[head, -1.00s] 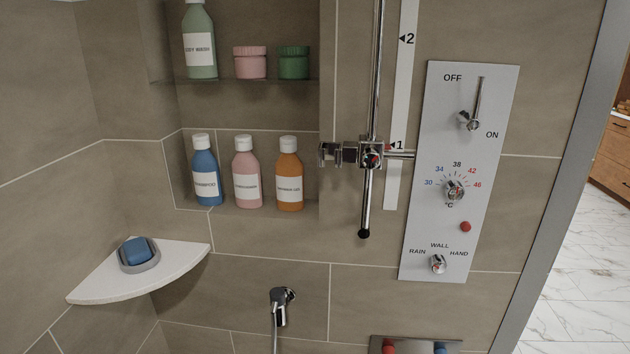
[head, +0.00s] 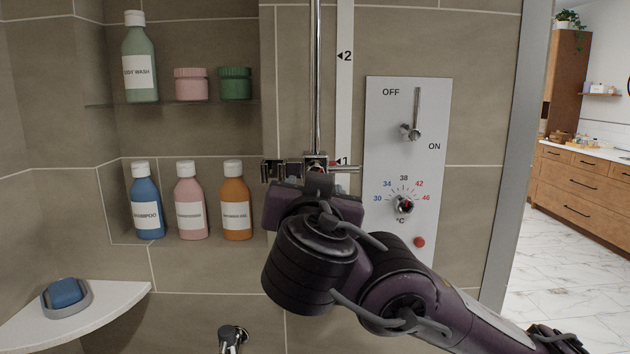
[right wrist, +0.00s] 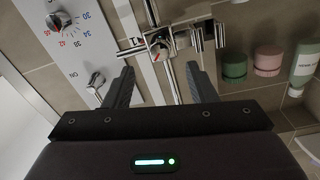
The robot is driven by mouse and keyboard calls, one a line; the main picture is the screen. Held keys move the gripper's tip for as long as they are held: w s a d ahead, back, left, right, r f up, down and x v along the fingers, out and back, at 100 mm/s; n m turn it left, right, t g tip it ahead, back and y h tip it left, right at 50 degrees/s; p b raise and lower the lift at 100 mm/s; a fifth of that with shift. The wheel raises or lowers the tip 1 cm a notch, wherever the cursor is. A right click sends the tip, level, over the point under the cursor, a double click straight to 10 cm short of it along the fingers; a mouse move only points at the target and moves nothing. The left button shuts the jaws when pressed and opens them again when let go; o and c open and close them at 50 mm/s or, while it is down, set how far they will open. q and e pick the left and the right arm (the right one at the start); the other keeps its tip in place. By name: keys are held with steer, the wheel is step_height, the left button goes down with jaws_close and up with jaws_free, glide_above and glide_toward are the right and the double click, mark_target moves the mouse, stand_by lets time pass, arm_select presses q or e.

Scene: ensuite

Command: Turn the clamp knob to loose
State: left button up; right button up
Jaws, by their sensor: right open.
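The chrome slide-bar clamp (head: 275,170) sits on the vertical rail (head: 316,80) by the scale's 1 mark. Its knob is mostly hidden behind my right arm in the head view. In the right wrist view, which is turned over, the round clamp knob (right wrist: 158,46) shows a red mark and lies ahead of the gap between my fingers. My right gripper (right wrist: 162,80) is open and empty, with a finger on each side of the rail line and the knob just beyond the tips. Its fingers are hidden in the head view. My left gripper is not in view.
A grey control panel (head: 380,150) with lever and temperature dial stands right of the rail. Bottles such as the orange one (head: 237,205) stand in the niche at left. A corner shelf (head: 110,300) holds blue soap (head: 64,292) in a dish.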

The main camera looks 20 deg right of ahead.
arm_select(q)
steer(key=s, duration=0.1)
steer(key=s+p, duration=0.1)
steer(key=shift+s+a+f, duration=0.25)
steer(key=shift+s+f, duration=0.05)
arm_select(e)
steer(key=x, duration=0.7)
steer(key=c, duration=1)
steer(key=shift+o, duration=0.2)
steer(key=shift+f, duration=0.1)
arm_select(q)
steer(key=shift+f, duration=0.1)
